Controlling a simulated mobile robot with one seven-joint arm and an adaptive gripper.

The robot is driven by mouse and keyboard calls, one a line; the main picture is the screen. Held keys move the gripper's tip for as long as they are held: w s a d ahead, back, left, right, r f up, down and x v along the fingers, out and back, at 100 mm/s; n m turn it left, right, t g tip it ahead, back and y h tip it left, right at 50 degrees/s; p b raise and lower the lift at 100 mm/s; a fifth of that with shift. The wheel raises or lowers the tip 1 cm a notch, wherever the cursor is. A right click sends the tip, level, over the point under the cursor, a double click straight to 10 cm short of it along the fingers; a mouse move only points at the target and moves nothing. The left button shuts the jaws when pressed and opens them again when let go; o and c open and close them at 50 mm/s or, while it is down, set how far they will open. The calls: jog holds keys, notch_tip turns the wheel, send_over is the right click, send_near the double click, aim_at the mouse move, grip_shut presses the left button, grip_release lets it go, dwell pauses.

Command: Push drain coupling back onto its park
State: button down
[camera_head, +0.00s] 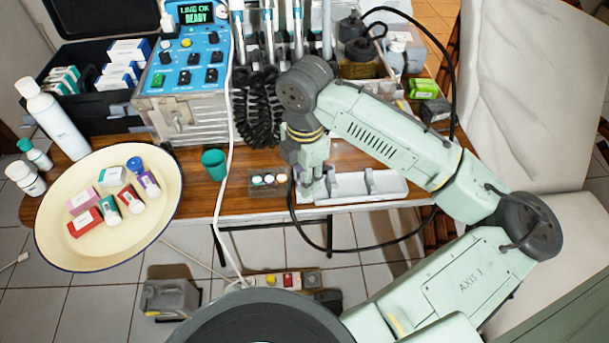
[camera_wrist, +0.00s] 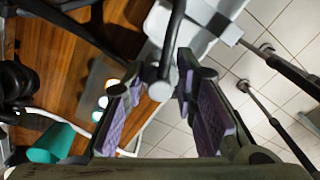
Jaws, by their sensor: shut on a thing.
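My gripper (camera_head: 313,186) is low at the front edge of the wooden table, at the left end of a white tray. In the wrist view its two purple-padded fingers (camera_wrist: 160,78) are closed around a grey, round-ended piece, which I take to be the drain coupling (camera_wrist: 160,91). A dark stem runs up from the piece in that view. In the head view the gripper hides the coupling. A black hose (camera_head: 328,249) loops from beside the gripper below the table edge. I cannot tell which part is the park, nor whether the coupling touches it.
The white tray (camera_head: 388,186) lies right of the gripper, and a small box with round caps (camera_head: 268,180) lies left. A green cup (camera_head: 214,163) stands farther left. A cream dish (camera_head: 112,222) holds several small boxes and bottles. A blue control unit (camera_head: 187,68) stands behind.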

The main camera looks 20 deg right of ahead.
jog(key=shift+f, duration=0.3)
jog(key=c, duration=1.2)
grip_release()
notch_tip(320, 180, up, 12)
